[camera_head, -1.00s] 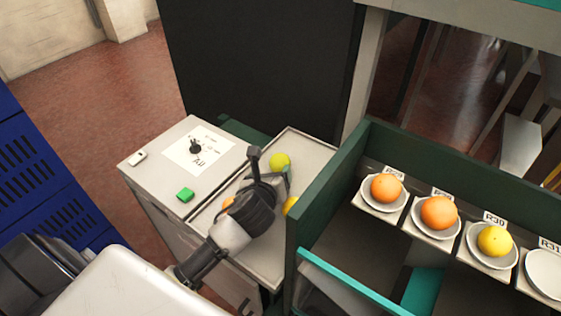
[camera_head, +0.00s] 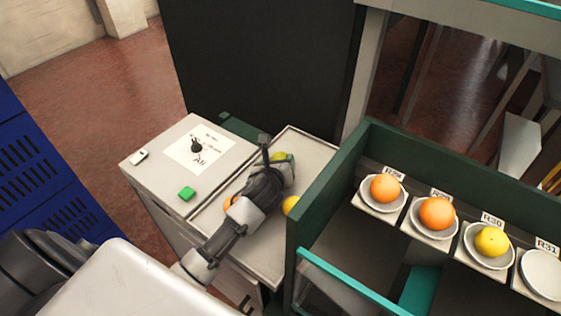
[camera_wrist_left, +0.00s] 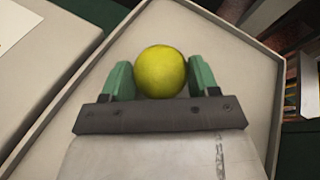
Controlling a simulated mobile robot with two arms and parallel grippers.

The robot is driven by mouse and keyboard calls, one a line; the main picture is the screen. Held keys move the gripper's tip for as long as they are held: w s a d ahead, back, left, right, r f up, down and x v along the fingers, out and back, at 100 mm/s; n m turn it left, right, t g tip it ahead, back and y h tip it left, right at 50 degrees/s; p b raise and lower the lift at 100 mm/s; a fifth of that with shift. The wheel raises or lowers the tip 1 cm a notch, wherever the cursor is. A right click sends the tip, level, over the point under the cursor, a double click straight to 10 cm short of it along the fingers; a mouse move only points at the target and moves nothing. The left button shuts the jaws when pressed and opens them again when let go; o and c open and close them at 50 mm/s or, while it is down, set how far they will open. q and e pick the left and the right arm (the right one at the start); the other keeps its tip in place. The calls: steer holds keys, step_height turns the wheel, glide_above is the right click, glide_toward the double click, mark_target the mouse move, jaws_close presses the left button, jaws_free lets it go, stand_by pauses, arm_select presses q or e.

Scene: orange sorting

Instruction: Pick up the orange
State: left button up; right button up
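A yellow-green round fruit (camera_wrist_left: 161,72) lies in the beige tray between the two green fingers of my left gripper (camera_wrist_left: 161,78). The fingers are apart, one on each side of it; whether they touch it is hard to tell. In the head view my left gripper (camera_head: 284,170) reaches over this fruit (camera_head: 280,157), which is partly hidden. An orange fruit (camera_head: 229,203) shows partly beside the arm in the same tray, and a yellow one (camera_head: 290,206) lies to the right. My right gripper is not in view.
A green-walled rack (camera_head: 325,190) stands right of the tray (camera_head: 318,150). It holds small plates with an orange (camera_head: 385,188), another orange (camera_head: 437,214) and a yellow fruit (camera_head: 491,242); one plate (camera_head: 544,274) is empty.

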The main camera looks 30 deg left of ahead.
arm_select(q)
steer(key=shift+c, duration=1.4)
steer(key=shift+r, duration=0.1)
